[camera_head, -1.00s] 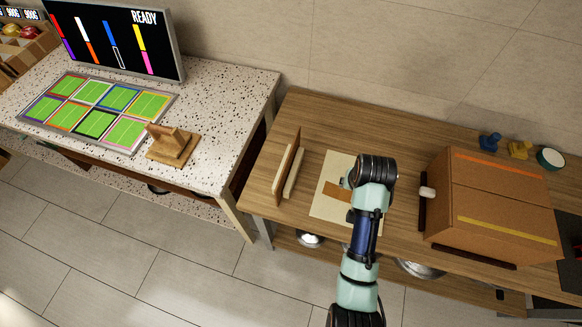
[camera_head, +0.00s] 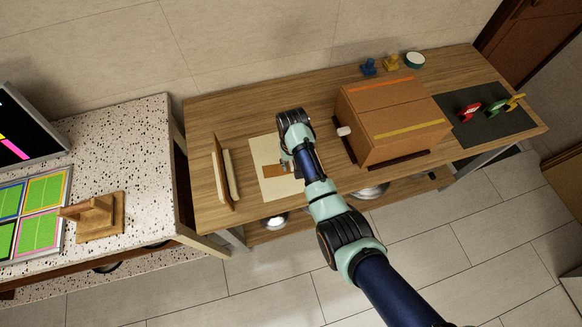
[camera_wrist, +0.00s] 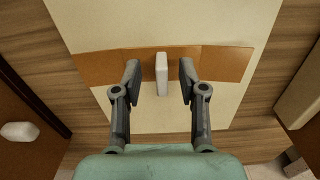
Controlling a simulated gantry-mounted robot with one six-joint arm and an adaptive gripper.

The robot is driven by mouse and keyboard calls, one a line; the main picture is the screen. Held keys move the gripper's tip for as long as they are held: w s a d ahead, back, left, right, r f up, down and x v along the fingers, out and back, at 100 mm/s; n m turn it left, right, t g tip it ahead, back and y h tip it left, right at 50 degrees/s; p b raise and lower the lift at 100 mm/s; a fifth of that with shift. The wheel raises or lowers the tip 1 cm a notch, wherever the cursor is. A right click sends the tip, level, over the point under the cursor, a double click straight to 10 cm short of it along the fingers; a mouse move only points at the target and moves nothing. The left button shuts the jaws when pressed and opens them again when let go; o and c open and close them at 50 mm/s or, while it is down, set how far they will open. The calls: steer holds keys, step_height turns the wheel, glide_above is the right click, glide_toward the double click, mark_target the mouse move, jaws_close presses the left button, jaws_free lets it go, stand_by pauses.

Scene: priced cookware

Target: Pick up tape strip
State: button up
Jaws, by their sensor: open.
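The tape strip is a flat brown band (camera_head: 274,171) lying on a cream sheet (camera_head: 262,153) on the wooden table. In the wrist view the strip (camera_wrist: 225,63) runs left to right, with an upright white tab (camera_wrist: 162,74) at its middle. My gripper (camera_wrist: 159,82) is open, one finger on each side of the tab, with gaps on both sides. It appears to be above the strip; the exact height is unclear. In the head view my wrist and gripper (camera_head: 289,166) hide the strip's right part.
A wooden stand with upright panels (camera_head: 221,173) is left of the sheet. A large cardboard box (camera_head: 385,115) with a white knob (camera_head: 344,131) is on its right. Small blue (camera_head: 368,67) and yellow (camera_head: 391,62) objects and a round container (camera_head: 415,60) sit behind the box.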

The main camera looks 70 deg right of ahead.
mark_target(291, 164)
steer(key=shift+w+f, duration=0.1)
steer(key=shift+f, duration=0.4)
jaws_close()
steer(key=shift+r, duration=0.15)
step_height(291, 164, up, 20)
steer(key=p, duration=0.8)
